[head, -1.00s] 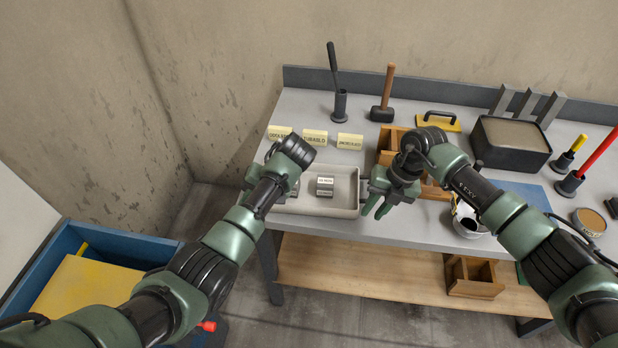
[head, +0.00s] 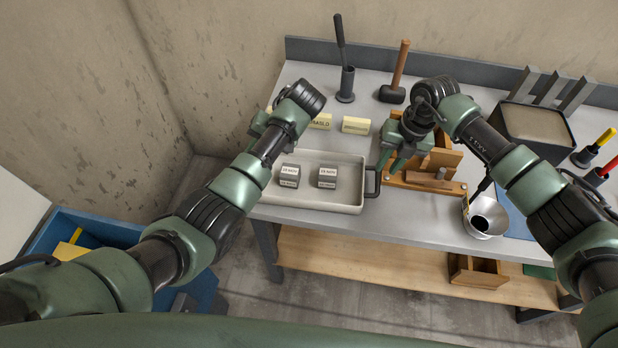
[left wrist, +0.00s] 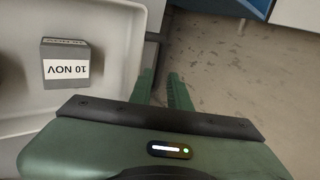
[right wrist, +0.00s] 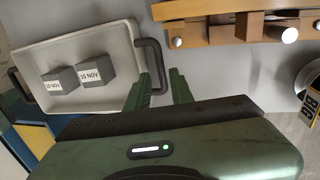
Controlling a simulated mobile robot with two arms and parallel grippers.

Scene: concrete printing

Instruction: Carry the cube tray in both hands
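The cube tray (head: 345,207) is a pale shallow tray on the bench with dark end handles. Grey labelled cubes (head: 327,177) stand in it; labels read 10 NOV in the left wrist view (left wrist: 65,65) and 15 NOV in the right wrist view (right wrist: 95,72). My right gripper (head: 392,168) is open beside the tray's right handle (head: 373,182); whether the handle lies between its fingers is unclear. My left gripper (left wrist: 163,82) is open near the other handle (left wrist: 158,38); its fingers are hidden behind my arm in the head view.
A wooden mould (head: 425,183) stands close right of my right gripper, with a metal funnel-like bowl (head: 485,217) beyond it. Yellow blocks (head: 356,125), a mallet (head: 394,92) and a dark stand (head: 346,88) are behind the tray. A blue bin (head: 100,230) sits at left.

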